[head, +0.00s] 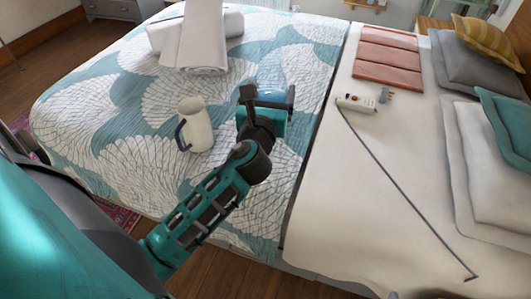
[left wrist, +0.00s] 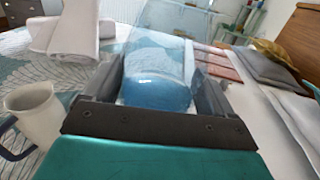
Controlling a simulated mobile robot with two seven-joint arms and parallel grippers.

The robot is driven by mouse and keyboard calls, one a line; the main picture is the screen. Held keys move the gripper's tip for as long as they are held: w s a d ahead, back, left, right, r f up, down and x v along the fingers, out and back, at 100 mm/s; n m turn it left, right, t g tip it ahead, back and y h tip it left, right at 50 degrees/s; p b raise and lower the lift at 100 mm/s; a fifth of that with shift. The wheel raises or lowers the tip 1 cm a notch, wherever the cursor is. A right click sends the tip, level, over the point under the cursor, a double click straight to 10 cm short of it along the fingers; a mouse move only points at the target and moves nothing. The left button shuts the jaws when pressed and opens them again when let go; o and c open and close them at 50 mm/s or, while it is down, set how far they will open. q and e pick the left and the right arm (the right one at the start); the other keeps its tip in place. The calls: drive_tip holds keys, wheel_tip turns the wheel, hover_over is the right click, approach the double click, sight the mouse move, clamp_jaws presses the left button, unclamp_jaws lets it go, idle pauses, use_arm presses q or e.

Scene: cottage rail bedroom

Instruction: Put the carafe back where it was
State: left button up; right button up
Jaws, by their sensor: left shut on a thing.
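The carafe (left wrist: 160,70) is clear glass with blue in its lower part. It sits between the fingers of my left gripper (left wrist: 158,95) in the left wrist view. In the head view my left gripper (head: 268,98) is shut on the carafe (head: 271,78), over the patterned bed cover. The carafe is faint there and partly hidden by the gripper. I cannot tell whether its base touches the bed. My right gripper is not in view.
A cream jug (head: 197,128) with a dark blue handle stands left of my gripper. Rolled towels (head: 192,55) lie behind it. To the right are a white power strip with cord (head: 357,103), a folded pinkish-orange cloth (head: 388,57) and several pillows (head: 483,65).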

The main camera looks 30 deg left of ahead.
use_arm(q)
drive_tip(key=shift+w+a+r+n+y+p, duration=0.15)
drive_tip(key=shift+a+r+n+y+p, duration=0.15)
drive_tip(key=shift+a+r+y+p, duration=0.25)
wheel_tip(320, 180, down, 19)
drive_tip(key=b, duration=1)
drive_tip(key=shift+b, duration=0.3)
drive_tip(key=shift+a+f, duration=0.1)
drive_tip(key=shift+f, duration=0.4)
drive_tip(key=shift+f+b, duration=0.1)
drive_tip(key=shift+b, duration=0.2)
drive_tip(key=o, duration=1.2)
drive_tip(key=shift+f, duration=0.15)
drive_tip(key=shift+o, duration=1.3)
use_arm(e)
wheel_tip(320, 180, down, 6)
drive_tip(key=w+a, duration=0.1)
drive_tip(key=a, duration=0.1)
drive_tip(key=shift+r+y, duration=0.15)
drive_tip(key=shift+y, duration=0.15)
